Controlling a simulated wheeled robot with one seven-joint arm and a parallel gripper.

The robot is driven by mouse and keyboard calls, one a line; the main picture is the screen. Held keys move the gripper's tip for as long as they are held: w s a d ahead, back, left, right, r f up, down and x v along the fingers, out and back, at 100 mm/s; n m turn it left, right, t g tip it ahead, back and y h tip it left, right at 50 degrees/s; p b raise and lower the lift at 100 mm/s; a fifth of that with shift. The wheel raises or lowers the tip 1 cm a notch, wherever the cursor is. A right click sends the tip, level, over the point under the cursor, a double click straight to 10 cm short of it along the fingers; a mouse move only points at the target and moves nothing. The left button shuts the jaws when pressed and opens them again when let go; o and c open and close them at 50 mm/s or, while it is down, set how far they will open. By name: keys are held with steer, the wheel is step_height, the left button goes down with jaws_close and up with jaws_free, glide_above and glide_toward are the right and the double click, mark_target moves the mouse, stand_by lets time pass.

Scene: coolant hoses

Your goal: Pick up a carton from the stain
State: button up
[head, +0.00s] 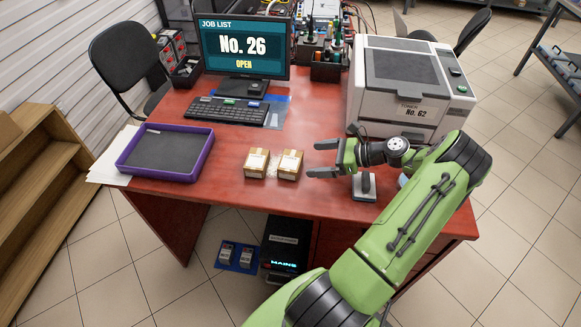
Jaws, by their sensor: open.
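Two small brown cartons with white labels stand side by side near the front of the red desk, the left carton (257,163) and the right carton (289,165). A faint pale patch, perhaps the stain (273,168), shows on the desk around and between them; the cartons hide most of it. My gripper (311,159) is open and empty, its fingers pointing left, just right of the right carton. I cannot tell its exact height above the desk.
A purple tray (189,177) lies at the desk's left on white paper. A keyboard (228,111) and monitor (245,46) stand behind the cartons. A printer (407,85) stands at the back right. A grey stand-like object (364,190) sits below my gripper. The desk between tray and cartons is clear.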

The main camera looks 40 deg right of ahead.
mark_target(294, 160)
steer(key=b+x, duration=0.3)
steer(key=x, duration=0.8)
steer(key=shift+w+f, duration=0.1)
steer(key=shift+f, duration=0.15)
steer(key=shift+d+r, duration=0.1)
steer(key=c, duration=0.7)
